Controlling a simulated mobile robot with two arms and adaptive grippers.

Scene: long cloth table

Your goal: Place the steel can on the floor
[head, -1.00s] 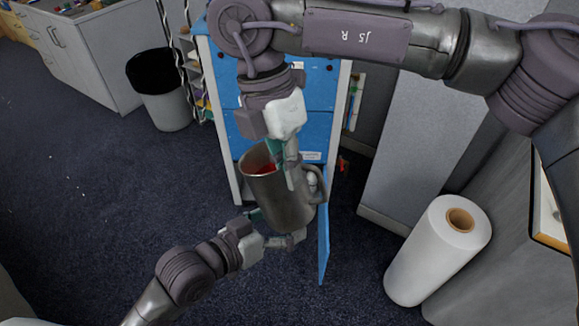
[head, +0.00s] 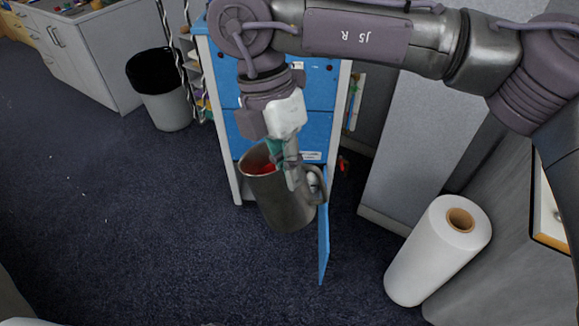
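The steel can (head: 275,205) is a grey metal mug-shaped vessel with a side handle and something red inside. It hangs in the air, tilted a little, in the middle of the head view. My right gripper (head: 285,165) comes down from above and is shut on the can's rim, with one finger at the inside and one over the outer wall. My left gripper is out of view. The dark blue carpeted floor (head: 130,230) shows below and to the left of the can.
A blue cabinet (head: 315,90) with an open blue door (head: 324,240) stands right behind the can. A black-and-white bin (head: 165,105) stands at the back left. A white roll (head: 430,255) stands at the right. The left floor is clear.

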